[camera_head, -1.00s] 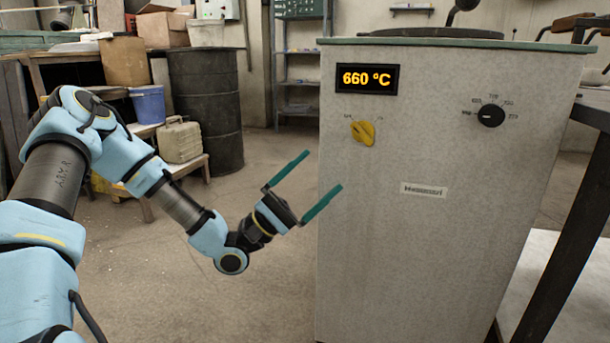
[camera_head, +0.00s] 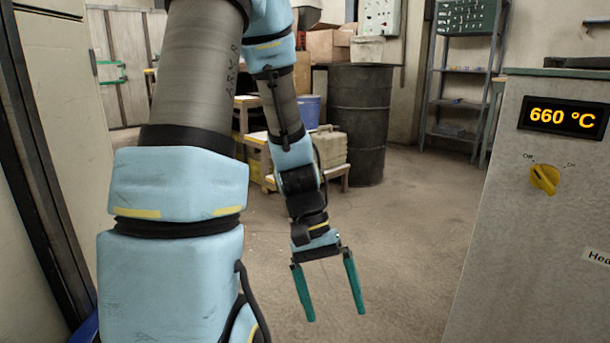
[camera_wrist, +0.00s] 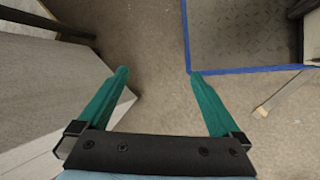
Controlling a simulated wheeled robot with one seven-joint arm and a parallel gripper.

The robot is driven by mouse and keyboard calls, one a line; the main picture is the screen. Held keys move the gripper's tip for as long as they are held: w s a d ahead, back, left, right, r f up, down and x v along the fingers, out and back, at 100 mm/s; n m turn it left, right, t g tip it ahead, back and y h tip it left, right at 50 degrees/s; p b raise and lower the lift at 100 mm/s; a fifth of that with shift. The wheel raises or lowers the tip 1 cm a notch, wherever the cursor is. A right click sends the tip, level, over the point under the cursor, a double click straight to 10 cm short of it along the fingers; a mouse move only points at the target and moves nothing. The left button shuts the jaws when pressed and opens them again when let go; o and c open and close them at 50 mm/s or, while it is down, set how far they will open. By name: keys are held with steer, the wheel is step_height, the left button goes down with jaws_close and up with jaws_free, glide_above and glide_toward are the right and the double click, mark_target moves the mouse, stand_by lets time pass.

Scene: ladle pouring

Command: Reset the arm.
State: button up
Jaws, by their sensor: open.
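My gripper (camera_head: 335,317) hangs at the end of my bent arm, fingers pointing down over the bare floor. Its two green fingers are spread apart with nothing between them. In the wrist view the open fingers (camera_wrist: 158,76) show against the concrete floor. The gripper is to the left of the grey furnace cabinet (camera_head: 490,230) and clear of it in the head view.
The cabinet has a display (camera_head: 562,117) reading 660 °C and a yellow knob (camera_head: 544,179). A dark barrel (camera_head: 360,125), a beige canister (camera_head: 329,147) and a metal shelf (camera_head: 465,75) stand behind. The wrist view shows a blue-edged plate (camera_wrist: 250,35). Open floor lies between.

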steer(key=w+a+r+n+t+y, duration=0.1)
steer(key=w+a+r+t+y, duration=0.1)
steer(key=w+a+r+t, duration=0.3)
steer(key=w+a+r+n+t+y, duration=0.1)
steer(key=w+a+t, duration=0.15)
steer(key=a, duration=0.35)
steer(key=w+p+v, duration=0.3)
steer(key=p+v, duration=1.5)
steer(key=p, duration=0.1)
steer(key=w+r+p+v, duration=0.1)
steer(key=w+p+v, duration=0.3)
steer(key=p+v, duration=1.5)
steer(key=shift+w+r+g+p, duration=0.2)
steer(key=shift+w+g+p, duration=0.15)
steer(key=shift+w, duration=0.05)
steer(key=shift+d, duration=0.1)
